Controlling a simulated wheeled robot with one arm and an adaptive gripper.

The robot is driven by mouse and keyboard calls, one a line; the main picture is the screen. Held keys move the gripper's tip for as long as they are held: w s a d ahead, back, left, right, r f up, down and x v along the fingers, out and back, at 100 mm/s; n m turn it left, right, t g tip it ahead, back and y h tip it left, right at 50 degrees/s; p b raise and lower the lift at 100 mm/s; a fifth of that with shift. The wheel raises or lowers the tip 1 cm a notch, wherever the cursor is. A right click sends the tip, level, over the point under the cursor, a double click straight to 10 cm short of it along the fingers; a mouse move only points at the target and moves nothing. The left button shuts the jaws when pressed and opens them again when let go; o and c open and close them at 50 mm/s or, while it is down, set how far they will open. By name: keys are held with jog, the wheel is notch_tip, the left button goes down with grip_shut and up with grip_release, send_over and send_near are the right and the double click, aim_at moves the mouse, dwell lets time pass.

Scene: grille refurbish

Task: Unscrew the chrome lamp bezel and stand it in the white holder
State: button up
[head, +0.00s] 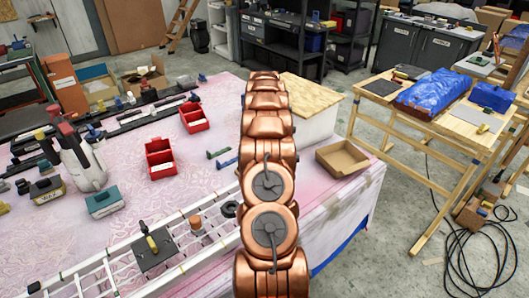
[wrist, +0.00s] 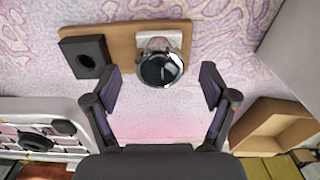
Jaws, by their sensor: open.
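In the wrist view a round chrome piece with a dark glossy centre (wrist: 160,70), which looks like the lamp bezel, is between and slightly beyond my fingertips. A pale white block (wrist: 174,38), perhaps the white holder, shows just behind it on a wooden board (wrist: 122,36). I cannot tell whether the chrome piece stands in the white block or is only in front of it. My gripper (wrist: 160,76) is open, with one finger either side of the chrome piece and gaps to both. In the head view my arm hides this spot and the gripper.
A black block with a hole (wrist: 88,56) sits on the board's left. A cardboard tray (wrist: 270,125) lies right, also in the head view (head: 342,158). The white grille (head: 110,262) lies along the table's near side. Red bins (head: 160,158) and tools stand further left.

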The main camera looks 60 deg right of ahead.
notch_tip(320, 180, up, 11)
dwell(0.4)
dwell(0.6)
